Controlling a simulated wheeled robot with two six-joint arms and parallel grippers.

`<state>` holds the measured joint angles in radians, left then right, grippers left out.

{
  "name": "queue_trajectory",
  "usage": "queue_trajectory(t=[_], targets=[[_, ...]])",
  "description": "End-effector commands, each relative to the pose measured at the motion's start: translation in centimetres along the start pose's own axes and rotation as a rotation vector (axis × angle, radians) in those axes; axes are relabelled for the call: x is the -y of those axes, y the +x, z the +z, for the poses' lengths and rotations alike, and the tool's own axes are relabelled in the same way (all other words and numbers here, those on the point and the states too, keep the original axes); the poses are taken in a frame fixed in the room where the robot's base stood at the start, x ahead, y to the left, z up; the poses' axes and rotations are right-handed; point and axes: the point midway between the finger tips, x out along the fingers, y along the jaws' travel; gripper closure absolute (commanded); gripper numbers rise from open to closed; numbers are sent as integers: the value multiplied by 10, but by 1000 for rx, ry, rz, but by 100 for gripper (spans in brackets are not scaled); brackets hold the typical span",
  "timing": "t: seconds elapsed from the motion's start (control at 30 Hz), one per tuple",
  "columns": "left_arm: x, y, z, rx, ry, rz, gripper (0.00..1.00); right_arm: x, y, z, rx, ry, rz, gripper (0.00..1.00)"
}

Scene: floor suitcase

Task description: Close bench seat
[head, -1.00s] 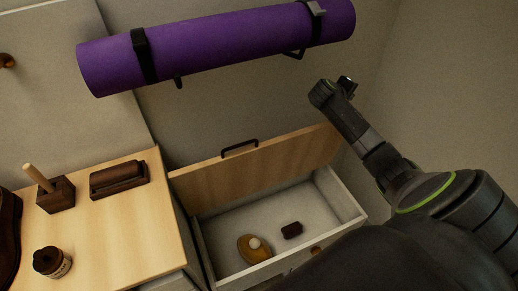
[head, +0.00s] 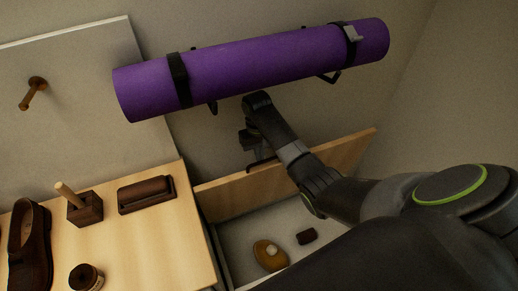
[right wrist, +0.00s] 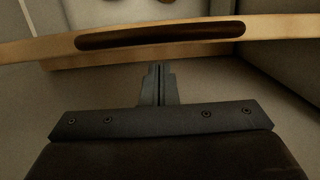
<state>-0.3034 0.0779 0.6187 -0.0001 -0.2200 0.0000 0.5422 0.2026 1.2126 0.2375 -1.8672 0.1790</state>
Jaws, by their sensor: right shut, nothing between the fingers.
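The bench seat's wooden lid (head: 235,197) stands raised and tilted at the back of the open bench box (head: 222,262). A dark handle sits on its top edge, partly hidden by my right arm. My right gripper (head: 250,141) is shut and empty, just above the lid's top edge by the handle, on the wall side. In the right wrist view the shut fingertips (right wrist: 157,72) point at the lid's edge (right wrist: 270,27), with its dark handle recess (right wrist: 160,37) just ahead. I cannot tell if they touch. My left gripper is not in view.
A brown oval brush (head: 268,256) and a small dark block (head: 306,236) lie inside the box. A purple rolled mat (head: 250,68) hangs on the wall above. A wooden cabinet top (head: 150,235) at left holds a shoe, a jar and brushes.

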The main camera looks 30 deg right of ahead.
Motion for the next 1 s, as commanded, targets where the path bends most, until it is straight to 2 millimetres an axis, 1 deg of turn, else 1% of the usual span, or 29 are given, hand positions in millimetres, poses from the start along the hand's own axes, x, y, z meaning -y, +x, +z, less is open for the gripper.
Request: queue_trajectory(t=[0.03, 0.2, 0.3, 0.4, 0.53, 0.83, 1.0], targets=[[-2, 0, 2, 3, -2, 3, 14, 0, 11, 1, 4, 0, 0, 100], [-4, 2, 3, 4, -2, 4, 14, -1, 40, 1, 3, 1, 2, 100], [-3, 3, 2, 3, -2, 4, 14, -1, 51, 0, 1, 0, 2, 100], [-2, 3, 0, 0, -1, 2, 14, -1, 57, 0, -1, 0, 2, 100], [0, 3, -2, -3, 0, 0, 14, -1, 60, 0, -2, -1, 2, 100], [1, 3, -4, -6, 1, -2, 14, -2, 60, 0, -3, 0, 3, 100], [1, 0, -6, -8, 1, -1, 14, -10, 60, -1, -23, 2, 3, 100]])
